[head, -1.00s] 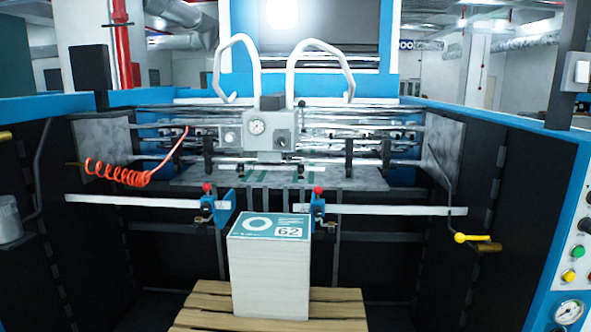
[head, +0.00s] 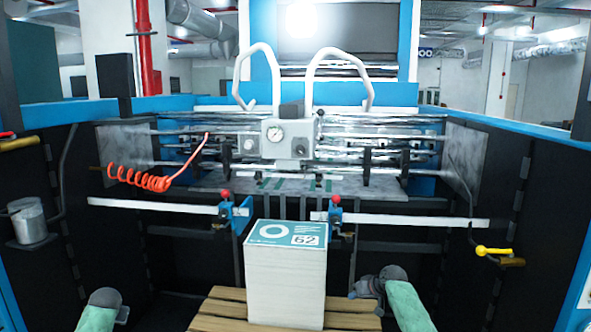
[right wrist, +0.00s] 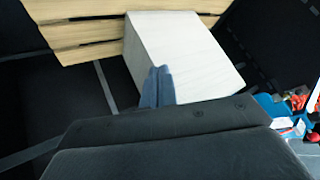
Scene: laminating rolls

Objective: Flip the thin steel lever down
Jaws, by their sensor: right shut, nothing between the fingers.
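A thin steel lever with a dark ball tip (head: 319,115) stands up at the right side of the grey gauge box (head: 288,138) in the head view; it is small, and I cannot be sure it is the task's lever. My right gripper (head: 358,289) is low in front of the machine, right of the paper stack and well below the box. In the right wrist view its blue-grey fingers (right wrist: 158,84) are together and empty. My left arm's grey end (head: 105,298) shows at lower left, far from the box; its fingers cannot be made out.
A paper stack (head: 285,285) stands on a wooden pallet (head: 225,308) in the middle. White bars (head: 420,220) with red-knobbed blue clamps cross above it. An orange coiled hose (head: 140,180) hangs at left. A yellow-handled valve (head: 493,251) is at right.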

